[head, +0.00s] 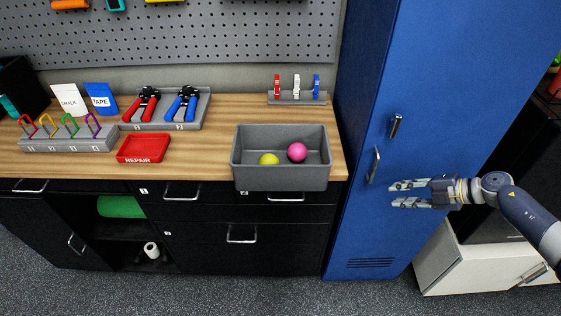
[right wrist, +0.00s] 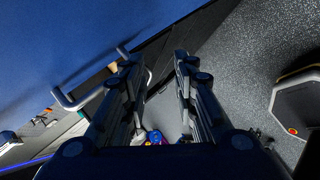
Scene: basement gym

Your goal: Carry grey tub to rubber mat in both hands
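The grey tub (head: 281,178) sits at the right end of the wooden counter, its front wall at the counter's front edge. A yellow ball (head: 268,159) and a pink ball (head: 297,152) lie inside it. My right gripper (head: 392,193) is open and empty in front of the blue locker, to the right of the tub and apart from it. In the right wrist view its two fingers (right wrist: 160,95) stand apart with nothing between them. My left gripper is not in view. I cannot make out a rubber mat in either view.
The blue locker (head: 430,110) with handles stands right of the counter (head: 215,160). A red REPAIR tray (head: 144,149), a plier rack (head: 166,115), a carabiner rack (head: 67,140) and a clip rack (head: 297,98) share the counter. A white cabinet (head: 445,262) stands at lower right.

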